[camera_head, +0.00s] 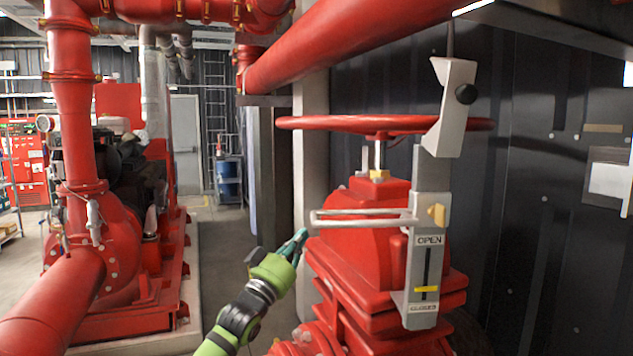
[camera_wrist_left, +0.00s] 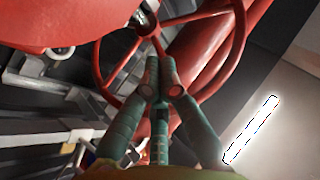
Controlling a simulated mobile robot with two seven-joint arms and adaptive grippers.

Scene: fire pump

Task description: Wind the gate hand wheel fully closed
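The red gate hand wheel (camera_head: 330,122) lies level on top of the red gate valve (camera_head: 365,240) in the head view. From below, its rim and spokes show in the left wrist view (camera_wrist_left: 239,45). A grey indicator plate (camera_head: 424,268) on the valve reads OPEN at the top. My right gripper is not in view.
A pale bar handle (camera_head: 360,218) juts left from the valve, near my left gripper. A thick red pipe (camera_head: 345,40) passes above. A dark panelled wall (camera_head: 540,200) is behind.

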